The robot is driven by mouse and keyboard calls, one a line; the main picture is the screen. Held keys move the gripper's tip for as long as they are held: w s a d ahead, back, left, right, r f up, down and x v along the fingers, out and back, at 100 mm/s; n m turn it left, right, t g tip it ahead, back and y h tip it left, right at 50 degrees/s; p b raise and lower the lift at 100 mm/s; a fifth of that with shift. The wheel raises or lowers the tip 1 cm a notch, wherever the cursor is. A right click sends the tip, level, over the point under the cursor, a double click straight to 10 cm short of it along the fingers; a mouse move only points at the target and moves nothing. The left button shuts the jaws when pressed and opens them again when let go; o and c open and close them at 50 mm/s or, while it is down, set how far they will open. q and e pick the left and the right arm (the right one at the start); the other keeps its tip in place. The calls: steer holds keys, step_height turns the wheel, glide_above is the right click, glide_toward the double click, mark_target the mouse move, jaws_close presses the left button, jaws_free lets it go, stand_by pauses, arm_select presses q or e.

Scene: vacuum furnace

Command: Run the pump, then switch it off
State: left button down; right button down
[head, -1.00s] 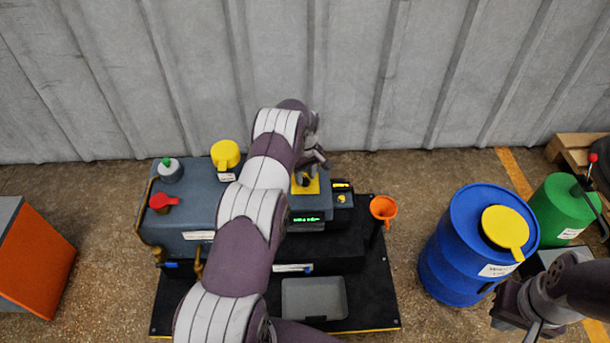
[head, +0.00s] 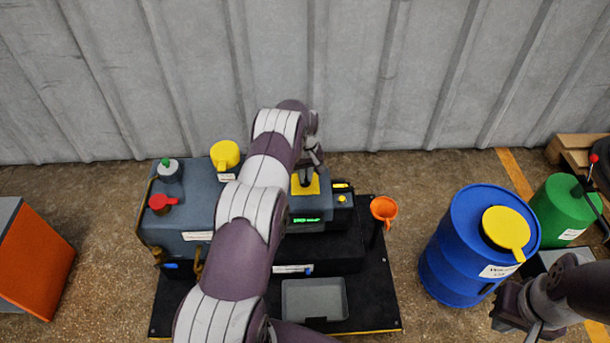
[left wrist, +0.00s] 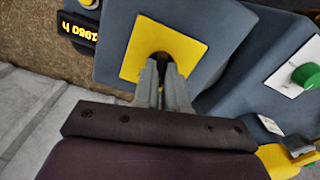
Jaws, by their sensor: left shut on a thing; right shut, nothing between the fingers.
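The pump (head: 185,218) is a dark grey machine on a black base, with a yellow plate (head: 313,187) at its right end. A black switch knob (head: 305,179) stands on that plate. My left gripper (head: 313,158) is over the plate. In the left wrist view the left gripper (left wrist: 164,78) is shut on the dark knob in the middle of the yellow plate (left wrist: 140,58), and its fingers hide most of the knob. A small display (head: 308,219) glows green. My right gripper (head: 520,308) is shut and empty, beside the blue drum.
A blue drum (head: 450,250) with a yellow cap and a green drum (head: 562,205) stand at right. An orange funnel (head: 384,207) is just right of the pump. A grey tray (head: 313,298) lies in front. An orange box (head: 35,260) is at left. My left arm hides the pump's middle.

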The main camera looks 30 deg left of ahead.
arm_select(q)
steer(key=m, duration=0.4)
steer(key=shift+m, duration=0.3)
steer(key=shift+m+b, duration=0.4)
steer(key=shift+m, duration=1.8)
steer(key=c, duration=1.2)
jaws_free()
step_height(320, 180, up, 13)
steer(key=p, duration=0.4)
steer(key=shift+f, duration=0.1)
